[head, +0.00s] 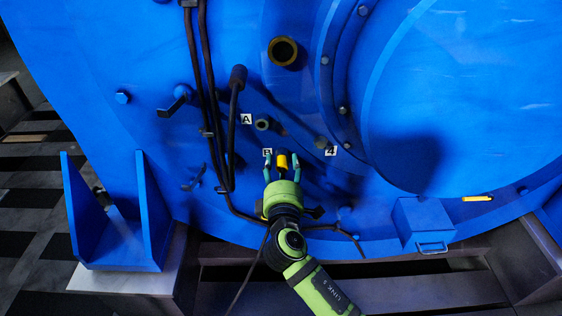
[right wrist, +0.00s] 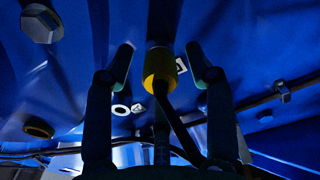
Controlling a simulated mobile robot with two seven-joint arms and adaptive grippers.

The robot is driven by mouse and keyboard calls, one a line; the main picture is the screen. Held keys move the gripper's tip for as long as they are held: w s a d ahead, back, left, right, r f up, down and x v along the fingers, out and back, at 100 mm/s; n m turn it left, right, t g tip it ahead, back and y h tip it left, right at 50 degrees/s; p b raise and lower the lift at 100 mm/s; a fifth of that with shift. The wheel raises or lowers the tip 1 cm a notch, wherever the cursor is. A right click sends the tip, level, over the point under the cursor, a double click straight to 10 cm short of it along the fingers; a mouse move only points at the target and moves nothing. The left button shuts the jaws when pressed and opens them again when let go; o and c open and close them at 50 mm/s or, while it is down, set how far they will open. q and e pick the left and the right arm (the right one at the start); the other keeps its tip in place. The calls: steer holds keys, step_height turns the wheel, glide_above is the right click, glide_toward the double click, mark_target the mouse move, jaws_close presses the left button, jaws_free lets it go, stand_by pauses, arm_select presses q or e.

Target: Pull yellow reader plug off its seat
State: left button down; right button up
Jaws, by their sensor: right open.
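The yellow reader plug (head: 282,158) is at the blue motor face, just right of the label B (head: 267,152). In the right wrist view the yellow plug (right wrist: 158,68) is a short yellow cylinder against a dark fitting, with a dark cable running down from it. My right gripper (head: 282,165) reaches up from below and is open, one finger on each side of the plug. In the right wrist view there are gaps between the plug and both fingertips. The seat behind the plug is mostly hidden. My left gripper is not in view.
Label A (head: 246,118) with a grey fitting (head: 263,124) is up left, and label 4 (head: 331,151) is to the right. Dark cables (head: 212,110) run down the face at left. A blue box with a handle (head: 422,222) and a blue bracket (head: 152,210) stand lower.

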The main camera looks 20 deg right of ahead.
mark_target(282, 170)
stand_by(0.7)
steer(key=shift+c, duration=0.4)
jaws_close()
steer(key=shift+p+v, duration=0.4)
steer(key=shift+v, duration=2.6)
steer(key=shift+s, duration=0.1)
steer(key=b+v, duration=0.4)
steer(key=v, duration=1.8)
steer(key=shift+b, duration=0.3)
